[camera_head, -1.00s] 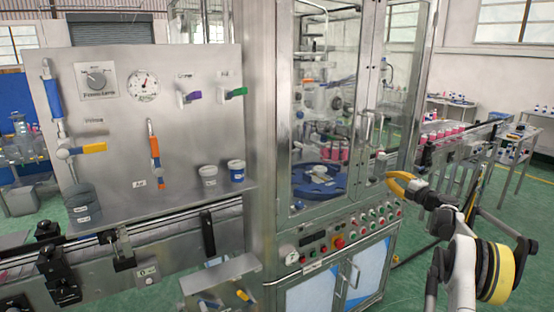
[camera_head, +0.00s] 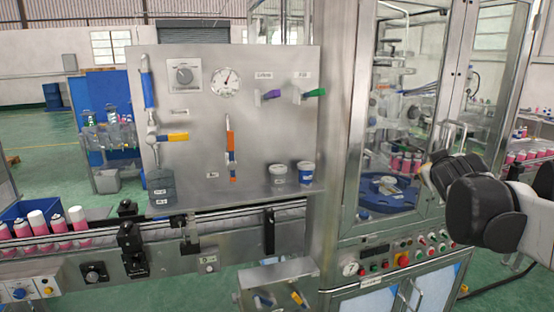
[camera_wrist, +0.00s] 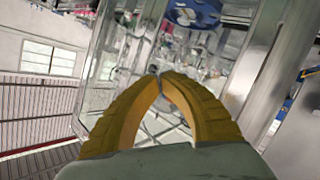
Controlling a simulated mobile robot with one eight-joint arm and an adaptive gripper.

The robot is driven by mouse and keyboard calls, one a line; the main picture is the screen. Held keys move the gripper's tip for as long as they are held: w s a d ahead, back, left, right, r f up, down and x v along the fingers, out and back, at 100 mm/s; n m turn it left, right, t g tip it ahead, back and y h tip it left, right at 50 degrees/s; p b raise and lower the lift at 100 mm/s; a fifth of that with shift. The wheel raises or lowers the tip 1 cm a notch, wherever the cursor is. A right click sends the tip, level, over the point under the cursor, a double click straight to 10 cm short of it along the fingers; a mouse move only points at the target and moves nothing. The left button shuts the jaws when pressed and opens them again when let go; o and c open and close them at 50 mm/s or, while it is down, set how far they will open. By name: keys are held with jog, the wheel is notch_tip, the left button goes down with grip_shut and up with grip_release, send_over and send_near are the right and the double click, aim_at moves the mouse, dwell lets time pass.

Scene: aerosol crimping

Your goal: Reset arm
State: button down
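My gripper (camera_wrist: 159,77) shows in the wrist view with its two yellow fingers curved together, tips touching or nearly so, and nothing visible between them. In the head view only a small part of my gripper (camera_head: 426,176) shows at the right, largely hidden behind my own dark arm links. It appears in front of the glass-doored crimping cabinet (camera_head: 340,130), above its button panel. In the wrist view the cabinet's glass and metal frame fill the background, tilted.
A steel panel (camera_head: 255,125) carries valves, a gauge (camera_head: 226,82) and small cups. A conveyor (camera_head: 225,222) runs below it, with pink cans (camera_head: 58,222) at the left. Red and green buttons (camera_head: 402,259) line the cabinet front. Open green floor lies at the far left.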

jog(key=s+a+f+g+y, duration=0.2)
jog(key=s+a+f, duration=0.4)
jog(key=s, duration=0.3)
jog(key=s+a+f+m+g+y, duration=0.1)
jog(key=s+a+f+g+y, duration=0.1)
jog(key=s+a+f, duration=0.5)
jog(key=s+a+f+g+y, duration=0.2)
jog(key=s+a+f, duration=0.5)
jog(key=s, duration=0.6)
notch_tip(320, 180, down, 3)
jog(key=shift+r+m+b, duration=0.15)
jog(key=shift+m+b, duration=0.15)
